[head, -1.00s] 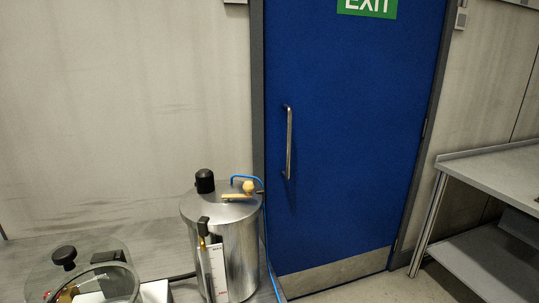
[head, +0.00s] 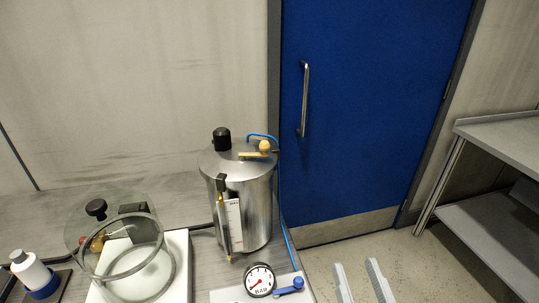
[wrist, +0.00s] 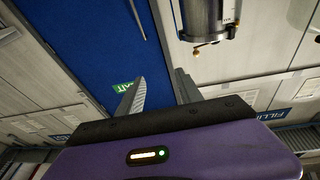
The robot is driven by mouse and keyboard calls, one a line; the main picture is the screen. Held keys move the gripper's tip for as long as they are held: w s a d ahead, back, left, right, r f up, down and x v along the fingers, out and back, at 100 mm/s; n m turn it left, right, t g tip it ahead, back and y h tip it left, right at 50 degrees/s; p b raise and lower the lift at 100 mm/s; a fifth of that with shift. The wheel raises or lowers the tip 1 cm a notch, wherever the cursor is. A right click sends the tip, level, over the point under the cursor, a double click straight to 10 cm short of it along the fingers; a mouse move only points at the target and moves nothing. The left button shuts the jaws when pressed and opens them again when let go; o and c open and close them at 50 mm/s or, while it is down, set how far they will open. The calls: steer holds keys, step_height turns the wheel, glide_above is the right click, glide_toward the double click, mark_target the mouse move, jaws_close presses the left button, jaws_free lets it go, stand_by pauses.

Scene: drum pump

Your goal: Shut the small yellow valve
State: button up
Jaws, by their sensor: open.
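A yellow lever valve with a round knob (head: 262,149) sits on the lid of an upright steel drum (head: 249,200), on the grey bench. A blue tube runs from it. The drum also shows at the top of the wrist view (wrist: 208,14), with small yellow parts (wrist: 197,51) on it. My gripper (head: 358,263) shows its two fingers at the bottom of the head view, right of the drum and apart from it. In the wrist view my gripper (wrist: 160,76) is open, with nothing between the fingers.
A dial gauge (head: 260,281) and a blue-handled valve (head: 290,286) stand in front of the drum. A glass-lidded vessel (head: 128,270) and a white bottle (head: 31,270) are at left. A blue door (head: 370,100) and a steel table (head: 500,130) are behind and right.

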mark_target(267, 150)
steer(key=w+a+r+n+y+p, duration=0.1)
steer(key=w+a+r+y, duration=0.1)
steer(key=w+a+r, duration=0.4)
steer(key=w+a+r+n+y, duration=0.1)
steer(key=w+a+r+y, duration=0.1)
steer(key=w+a+r, duration=0.4)
steer(key=w+g, duration=0.1)
steer(key=w+f+n+g, duration=0.1)
steer(key=w+a+f+g, duration=0.1)
steer(key=w, duration=0.1)
steer(key=shift+w+n+g, duration=0.1)
steer(key=shift+n+g, duration=0.2)
steer(key=shift+g, duration=0.1)
steer(key=p+x, duration=0.1)
steer(key=x, duration=0.6)
steer(key=shift+d, duration=0.1)
jaws_close()
